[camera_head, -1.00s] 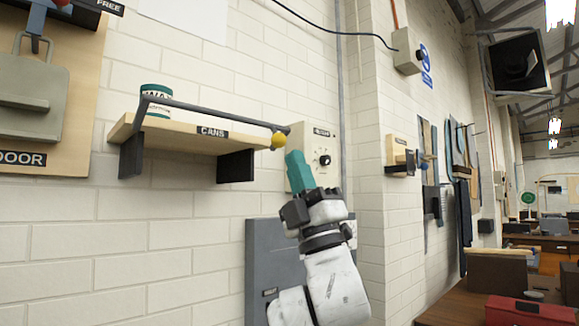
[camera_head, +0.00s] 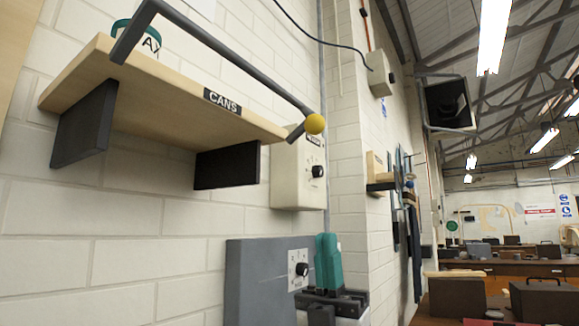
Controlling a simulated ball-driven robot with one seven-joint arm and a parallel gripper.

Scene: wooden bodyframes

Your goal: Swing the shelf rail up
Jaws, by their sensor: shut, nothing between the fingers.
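The shelf rail (camera_head: 232,53) is a dark grey bar across the front of a wooden shelf labelled CANS (camera_head: 150,88). A yellow ball knob (camera_head: 314,124) sits at the rail's right end. My gripper (camera_head: 328,240) has teal fingers, shut and empty, pointing up. It is below the yellow knob and clearly apart from it.
A cream control box with a dial (camera_head: 299,170) is on the wall behind the knob. A grey cabinet with a dial plate (camera_head: 262,283) stands beside my gripper, at its left. Benches (camera_head: 515,268) are far right.

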